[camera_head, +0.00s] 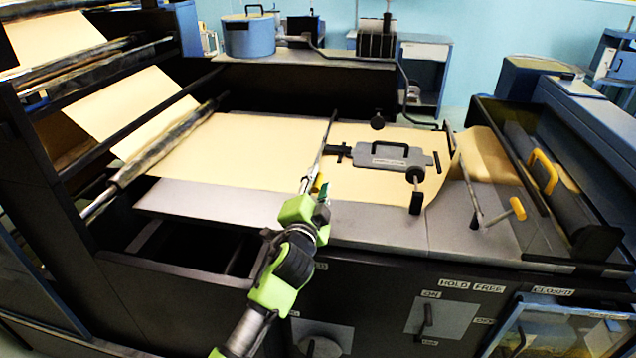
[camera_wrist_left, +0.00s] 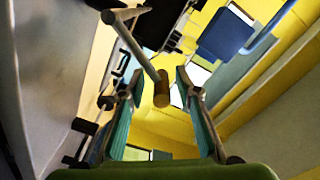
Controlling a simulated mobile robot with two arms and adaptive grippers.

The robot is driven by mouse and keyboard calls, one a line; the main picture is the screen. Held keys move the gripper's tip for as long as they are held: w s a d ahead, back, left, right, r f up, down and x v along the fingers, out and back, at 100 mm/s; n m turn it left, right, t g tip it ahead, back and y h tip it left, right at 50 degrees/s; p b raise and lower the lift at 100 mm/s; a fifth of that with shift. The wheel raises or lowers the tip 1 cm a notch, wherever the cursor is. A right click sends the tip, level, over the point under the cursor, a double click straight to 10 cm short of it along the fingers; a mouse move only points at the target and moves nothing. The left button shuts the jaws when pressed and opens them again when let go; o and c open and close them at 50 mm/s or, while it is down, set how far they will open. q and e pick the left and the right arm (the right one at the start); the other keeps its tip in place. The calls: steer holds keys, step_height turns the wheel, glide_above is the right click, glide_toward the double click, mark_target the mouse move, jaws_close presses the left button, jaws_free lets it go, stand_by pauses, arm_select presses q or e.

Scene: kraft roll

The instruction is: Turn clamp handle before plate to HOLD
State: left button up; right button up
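The clamp handle is a grey lever with a yellow grip (camera_head: 517,208), right of the paper web above the HOLD (camera_head: 454,284) and FREE (camera_head: 489,287) labels. The lever leans to the right, towards the FREE side. In the left wrist view, a lever with a brownish-yellow end (camera_wrist_left: 162,90) shows beyond the fingers. The grey plate (camera_head: 416,158) with a black handle lies flat on the paper. My left gripper (camera_head: 321,189) is left of the lever and apart from it. Its fingers (camera_wrist_left: 158,115) are spread with nothing between them. My right gripper is out of view.
Kraft paper (camera_head: 250,150) runs across the grey table (camera_head: 220,203). Black knobs on posts (camera_head: 415,175) stand beside the plate. A roller housing with another yellow handle (camera_head: 542,171) is at the right. Black cabinet front with switches (camera_head: 424,320) lies below.

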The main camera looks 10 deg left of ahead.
arm_select(q)
steer(key=shift+s, duration=0.1)
steer(key=s, duration=1.2)
steer(key=shift+a, duration=0.2)
steer(key=shift+w, duration=0.1)
